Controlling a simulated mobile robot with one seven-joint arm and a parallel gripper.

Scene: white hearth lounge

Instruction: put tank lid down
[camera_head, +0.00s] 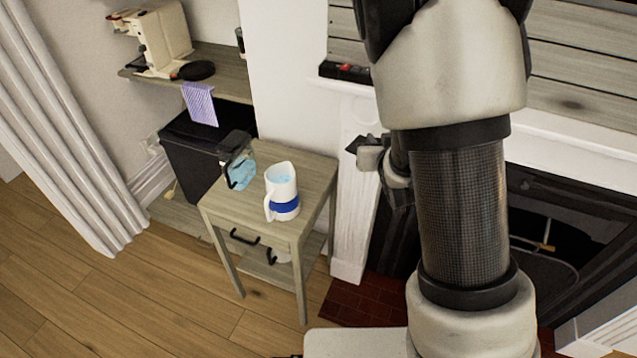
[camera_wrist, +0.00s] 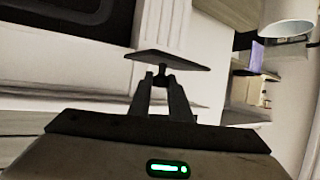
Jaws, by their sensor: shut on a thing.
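My gripper (camera_wrist: 161,82) is shut on the small knob of the tank lid (camera_wrist: 168,59), a thin dark plate seen nearly edge-on in the wrist view. In the head view my gripper (camera_head: 372,156) is right of the small wooden table, in front of the white fireplace surround. A dark edge there is probably the lid, mostly hidden by my gripper. A clear tank (camera_head: 241,172) with bluish water and a black handle stands at the table's back left. A white pitcher (camera_head: 284,190) with a blue band and water inside stands beside it, to the right.
The wooden table (camera_head: 231,208) has bare top around both vessels. Behind it are a black bin (camera_head: 188,150) and a shelf (camera_head: 232,82) with a coffee machine (camera_head: 158,38), a round black item (camera_head: 196,70) and a hanging purple cloth (camera_head: 199,103). A dark tray (camera_head: 345,72) lies on the mantel.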

